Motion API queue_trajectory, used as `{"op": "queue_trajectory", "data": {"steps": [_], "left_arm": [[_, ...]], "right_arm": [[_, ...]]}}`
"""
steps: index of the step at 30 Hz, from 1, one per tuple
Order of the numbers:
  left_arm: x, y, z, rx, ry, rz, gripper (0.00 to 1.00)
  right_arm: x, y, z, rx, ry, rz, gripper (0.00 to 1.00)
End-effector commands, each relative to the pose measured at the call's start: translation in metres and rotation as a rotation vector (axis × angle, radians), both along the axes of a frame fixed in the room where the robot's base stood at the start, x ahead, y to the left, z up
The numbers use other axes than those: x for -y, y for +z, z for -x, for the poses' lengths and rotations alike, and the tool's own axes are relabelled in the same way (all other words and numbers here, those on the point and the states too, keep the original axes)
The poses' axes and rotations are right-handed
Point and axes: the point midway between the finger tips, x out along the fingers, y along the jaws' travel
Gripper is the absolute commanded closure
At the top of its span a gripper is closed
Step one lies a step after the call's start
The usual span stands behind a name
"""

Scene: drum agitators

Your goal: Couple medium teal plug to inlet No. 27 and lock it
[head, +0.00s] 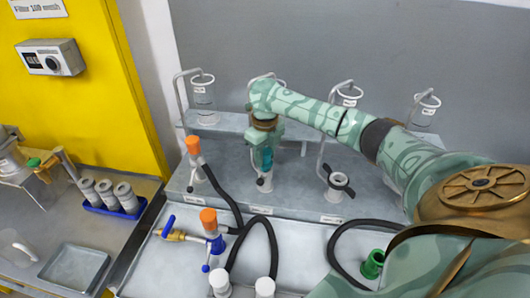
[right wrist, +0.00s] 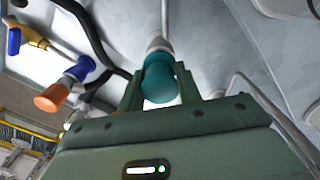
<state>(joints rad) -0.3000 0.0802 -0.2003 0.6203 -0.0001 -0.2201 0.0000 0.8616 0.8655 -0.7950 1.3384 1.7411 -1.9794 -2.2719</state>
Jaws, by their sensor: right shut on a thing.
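The teal plug (head: 267,158) is in my right gripper (head: 265,150), over the middle inlet (head: 265,184) on the grey stepped bench. In the right wrist view, the gripper's fingers (right wrist: 161,88) stand on both sides of the teal plug (right wrist: 160,75). A pale metal collar (right wrist: 158,44) lines up with the plug's far end and appears to meet it. I cannot tell whether the plug is fully seated or locked. A small lever shows low at the inlet. The inlet labels are too small to read. My left gripper is out of view.
An orange-topped plug (head: 193,146) stands on the left inlet. Clear cylinders (head: 203,92) stand behind. A blue-and-orange fitting (head: 211,228), black hoses (head: 270,240) and a green piece (head: 373,262) lie in front.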

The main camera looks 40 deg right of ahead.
Motion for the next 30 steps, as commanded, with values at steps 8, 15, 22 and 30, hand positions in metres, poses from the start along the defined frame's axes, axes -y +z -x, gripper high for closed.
{"op": "queue_trajectory", "data": {"steps": [8,15,22,30], "left_arm": [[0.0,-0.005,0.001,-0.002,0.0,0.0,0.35],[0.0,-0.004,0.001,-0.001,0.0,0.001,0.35],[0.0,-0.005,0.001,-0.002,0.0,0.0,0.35],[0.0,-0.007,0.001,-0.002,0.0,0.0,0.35]], "right_arm": [[0.0,-0.011,0.0,0.0,-0.002,0.001,0.89],[0.0,-0.011,0.0,0.001,-0.001,0.0,0.89],[0.0,-0.012,0.0,0.0,-0.001,0.0,0.89],[0.0,-0.016,0.0,0.0,-0.001,0.0,0.89]]}}
